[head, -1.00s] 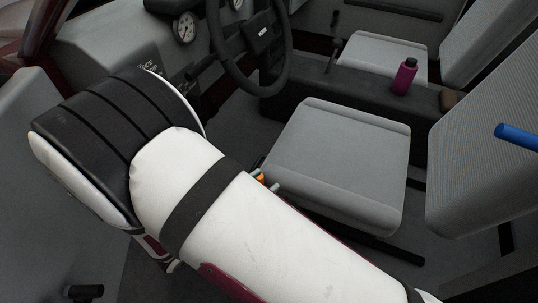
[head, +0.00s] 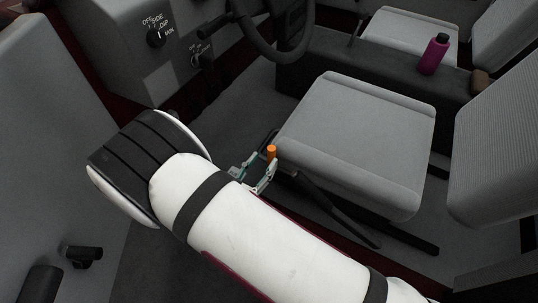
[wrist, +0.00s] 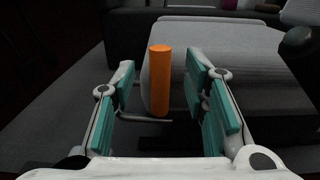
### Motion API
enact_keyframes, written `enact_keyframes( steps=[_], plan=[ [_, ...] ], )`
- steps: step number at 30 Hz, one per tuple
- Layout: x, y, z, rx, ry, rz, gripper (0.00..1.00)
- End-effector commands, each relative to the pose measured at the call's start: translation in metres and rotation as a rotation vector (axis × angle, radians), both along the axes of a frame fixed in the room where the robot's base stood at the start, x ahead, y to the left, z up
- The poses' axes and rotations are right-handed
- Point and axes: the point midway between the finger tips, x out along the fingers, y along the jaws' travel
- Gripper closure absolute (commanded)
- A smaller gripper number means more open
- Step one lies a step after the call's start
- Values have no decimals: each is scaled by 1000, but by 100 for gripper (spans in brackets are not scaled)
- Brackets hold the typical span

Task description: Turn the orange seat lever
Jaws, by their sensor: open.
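The orange seat lever (wrist: 160,80) is an upright cylinder beside the front left edge of the grey seat cushion (head: 355,135). In the head view the lever (head: 271,152) shows just past my arm. My gripper (wrist: 163,105) is open, with one teal-padded finger on each side of the lever in the wrist picture. I cannot tell whether either finger touches it. In the head view the fingers (head: 256,176) are close to the lever, and my white arm hides the rest of the gripper. A thin dark rod shows at the lever's lower end in the wrist view.
The steering wheel (head: 287,35) and dashboard (head: 110,50) are beyond the seat's front. A purple bottle (head: 433,54) stands on the dark centre console. The door panel (head: 60,150) is on the left. The floor (head: 225,120) between door and seat is open.

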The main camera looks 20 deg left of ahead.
Motion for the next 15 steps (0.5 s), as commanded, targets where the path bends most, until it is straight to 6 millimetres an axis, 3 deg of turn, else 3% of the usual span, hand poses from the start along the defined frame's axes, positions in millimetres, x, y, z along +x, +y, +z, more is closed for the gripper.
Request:
enact_keyframes(
  steps=[6,15],
  plan=[
    [32,-5,-1,1,0,-2,59],
    [44,-6,0,1,0,0,59]
  ],
)
